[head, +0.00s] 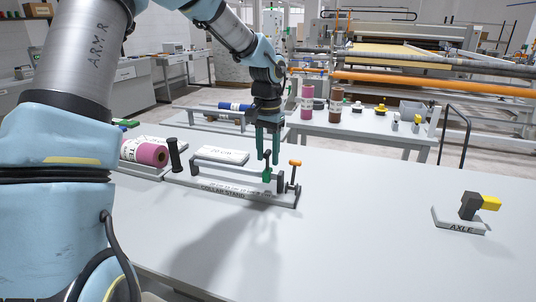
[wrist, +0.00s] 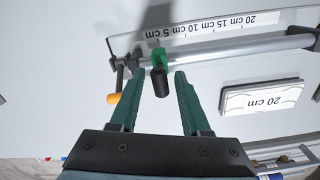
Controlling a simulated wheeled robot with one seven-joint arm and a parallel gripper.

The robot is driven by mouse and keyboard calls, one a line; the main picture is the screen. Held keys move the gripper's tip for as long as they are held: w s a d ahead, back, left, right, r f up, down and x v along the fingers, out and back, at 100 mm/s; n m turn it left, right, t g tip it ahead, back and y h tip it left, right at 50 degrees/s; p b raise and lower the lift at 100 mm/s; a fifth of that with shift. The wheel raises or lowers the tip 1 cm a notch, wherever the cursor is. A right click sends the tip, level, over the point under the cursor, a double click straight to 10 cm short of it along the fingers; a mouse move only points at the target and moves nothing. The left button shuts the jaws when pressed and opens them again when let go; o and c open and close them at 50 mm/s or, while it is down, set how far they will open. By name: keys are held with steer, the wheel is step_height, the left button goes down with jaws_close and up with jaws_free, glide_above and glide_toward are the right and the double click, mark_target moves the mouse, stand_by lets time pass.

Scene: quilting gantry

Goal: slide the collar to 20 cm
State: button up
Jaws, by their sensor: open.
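The green collar (head: 267,177) sits on the grey rail (head: 228,167) of the collar stand (head: 222,191), near the rail's right end. In the wrist view the green collar (wrist: 159,57) is by the low, 5 cm end of the printed scale (wrist: 212,25); its exact reading is unclear. A black knob (wrist: 160,82) stands up from the collar. My gripper (head: 268,160) points down over the collar. In the wrist view my gripper (wrist: 156,72) is open, its fingers on either side of the knob with gaps visible.
An orange-handled clamp (head: 295,163) stands at the rail's right end, close to my gripper. A "20 cm" plaque (head: 222,155) lies behind the rail. The table between is clear.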

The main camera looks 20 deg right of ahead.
steer(key=shift+f, duration=0.5)
jaws_close()
stand_by(1.2)
